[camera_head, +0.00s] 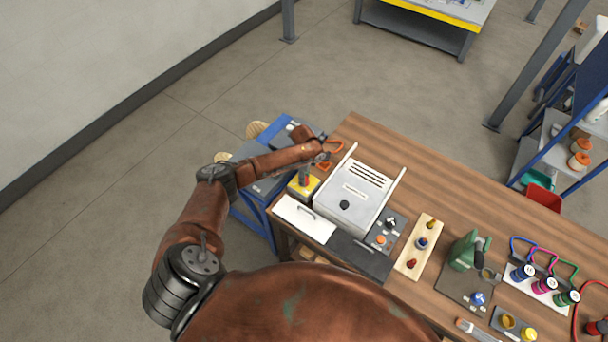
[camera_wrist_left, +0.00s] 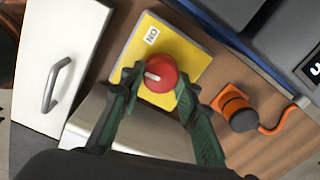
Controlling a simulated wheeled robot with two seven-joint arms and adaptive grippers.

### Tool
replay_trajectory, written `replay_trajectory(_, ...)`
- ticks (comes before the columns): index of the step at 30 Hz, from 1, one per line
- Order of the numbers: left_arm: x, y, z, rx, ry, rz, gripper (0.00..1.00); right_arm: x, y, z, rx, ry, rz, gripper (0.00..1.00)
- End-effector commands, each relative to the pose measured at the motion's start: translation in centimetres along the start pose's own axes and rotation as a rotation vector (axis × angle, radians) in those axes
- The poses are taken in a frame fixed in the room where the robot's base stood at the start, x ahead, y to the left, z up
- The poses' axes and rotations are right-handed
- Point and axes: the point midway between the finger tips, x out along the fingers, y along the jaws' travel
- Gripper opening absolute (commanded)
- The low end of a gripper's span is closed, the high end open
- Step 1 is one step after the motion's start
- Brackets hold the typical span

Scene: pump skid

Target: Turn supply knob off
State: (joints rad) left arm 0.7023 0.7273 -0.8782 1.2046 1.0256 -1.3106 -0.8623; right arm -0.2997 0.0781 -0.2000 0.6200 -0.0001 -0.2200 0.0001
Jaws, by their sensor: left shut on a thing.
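The supply knob (camera_wrist_left: 160,72) is a round red knob with a white pointer mark, on a yellow plate (camera_wrist_left: 188,48) with an "ON" label. In the left wrist view the mark points toward the left side, not straight at the label. My left gripper (camera_wrist_left: 159,88) has its two green fingers on either side of the knob and is shut on it. In the head view the yellow plate (camera_head: 296,189) sits at the left end of the workbench, with my left gripper (camera_head: 305,177) over it; the knob is mostly hidden there. My right gripper is out of view.
A white cabinet panel with a handle (camera_head: 305,218) lies beside the plate. A grey vented box (camera_head: 352,193) stands to its right. An orange plug with a cable (camera_wrist_left: 238,110) is close to the right finger. Other bench panels (camera_head: 417,247) stand further right.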

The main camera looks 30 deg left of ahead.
Motion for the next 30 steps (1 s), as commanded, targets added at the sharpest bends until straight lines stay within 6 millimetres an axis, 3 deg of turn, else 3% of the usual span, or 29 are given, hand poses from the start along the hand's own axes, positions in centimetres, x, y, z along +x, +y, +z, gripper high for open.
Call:
replay_trajectory(15, -0.1, 0.0, 0.0, -0.454, -0.013, 0.002, 0.05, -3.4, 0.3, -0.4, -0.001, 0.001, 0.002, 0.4)
replay_trajectory(30, 0.0, -0.1, 0.1, -0.653, -0.018, 0.0, 0.05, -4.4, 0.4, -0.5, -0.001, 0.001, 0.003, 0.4)
